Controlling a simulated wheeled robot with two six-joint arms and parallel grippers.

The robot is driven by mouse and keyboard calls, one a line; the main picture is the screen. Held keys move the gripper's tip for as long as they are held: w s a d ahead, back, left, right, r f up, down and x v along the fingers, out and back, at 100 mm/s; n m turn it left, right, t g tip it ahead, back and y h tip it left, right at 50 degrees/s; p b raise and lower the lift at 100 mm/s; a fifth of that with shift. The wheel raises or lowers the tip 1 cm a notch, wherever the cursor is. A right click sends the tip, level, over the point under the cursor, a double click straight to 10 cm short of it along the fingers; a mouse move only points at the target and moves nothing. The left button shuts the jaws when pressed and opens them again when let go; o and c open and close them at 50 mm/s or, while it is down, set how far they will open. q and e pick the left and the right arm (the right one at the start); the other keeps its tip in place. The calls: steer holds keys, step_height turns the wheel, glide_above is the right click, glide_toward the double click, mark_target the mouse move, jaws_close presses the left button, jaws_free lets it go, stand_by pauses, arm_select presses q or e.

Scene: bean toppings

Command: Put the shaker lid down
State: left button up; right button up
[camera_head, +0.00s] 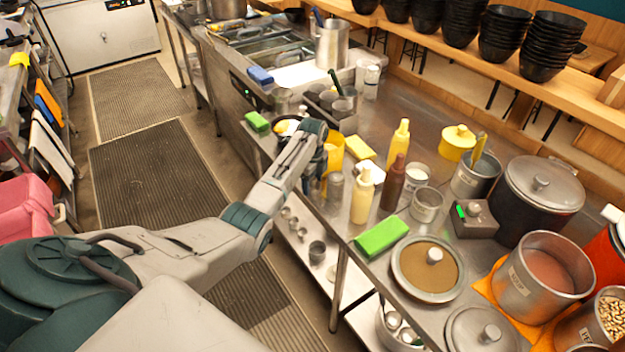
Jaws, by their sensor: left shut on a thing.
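My left arm reaches in from the left, and its gripper (316,168) is over the near edge of the steel counter. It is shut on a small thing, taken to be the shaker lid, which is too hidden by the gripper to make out. A small grey metal shaker-like cylinder (334,188) stands on the counter just to the right of and below the gripper. A yellow container (334,152) is close behind the gripper. My right gripper is not in view.
Large pots fill the right side. A shelf with small cups (317,251) lies below the counter edge.

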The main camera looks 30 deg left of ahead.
arm_select(q)
steer(key=shift+f, duration=0.1)
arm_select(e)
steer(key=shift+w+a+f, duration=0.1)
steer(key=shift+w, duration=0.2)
arm_select(q)
steer(key=o, duration=0.7)
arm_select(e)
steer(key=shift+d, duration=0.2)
arm_select(q)
steer(key=shift+r, duration=0.2)
steer(key=shift+w+r, duration=0.1)
steer(key=shift+r, duration=0.25)
step_height(320, 180, up, 10)
steer(key=b, duration=0.3)
steer(key=shift+r+b, duration=0.2)
steer(key=shift+b, duration=0.2)
steer(key=shift+r, duration=0.4)
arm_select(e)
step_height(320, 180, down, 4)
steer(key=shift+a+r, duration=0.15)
arm_select(q)
steer(key=shift+f, duration=0.1)
